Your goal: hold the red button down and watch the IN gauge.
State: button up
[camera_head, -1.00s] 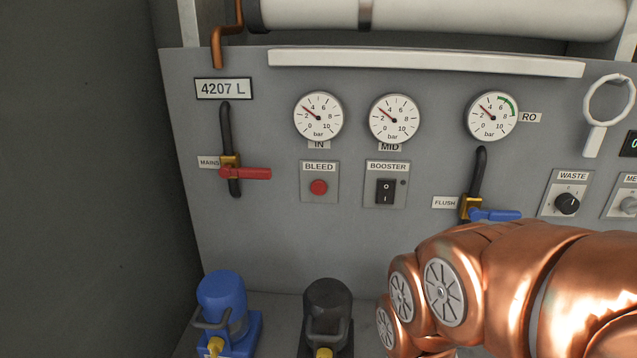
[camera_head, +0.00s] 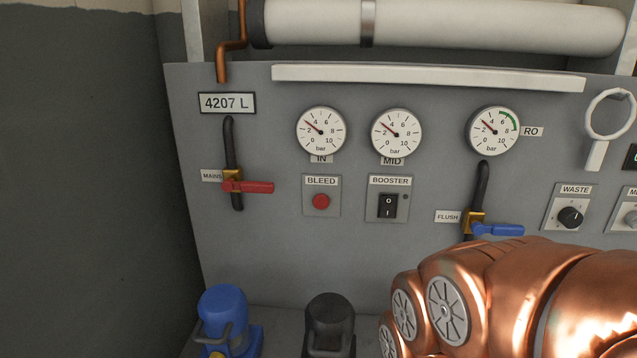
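The red button (camera_head: 321,201) sits on a small plate marked BLEED, on the grey panel (camera_head: 270,250). Nothing touches it. The IN gauge (camera_head: 320,132) is a round white dial right above it, and its red needle points to the upper left, at roughly 2 to 3 bar. My copper-coloured arm (camera_head: 540,300) enters from the lower right, below and to the right of the button, apart from it. My gripper's fingers do not show in this view.
The MID gauge (camera_head: 396,134) and booster switch (camera_head: 388,206) are right of the button. A red-handled MAINS valve (camera_head: 248,187) is on the left, a blue-handled FLUSH valve (camera_head: 497,230) on the right. Blue (camera_head: 224,315) and black (camera_head: 329,322) housings stand below.

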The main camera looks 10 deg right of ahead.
grip_shut()
dwell(0.3)
dwell(1.2)
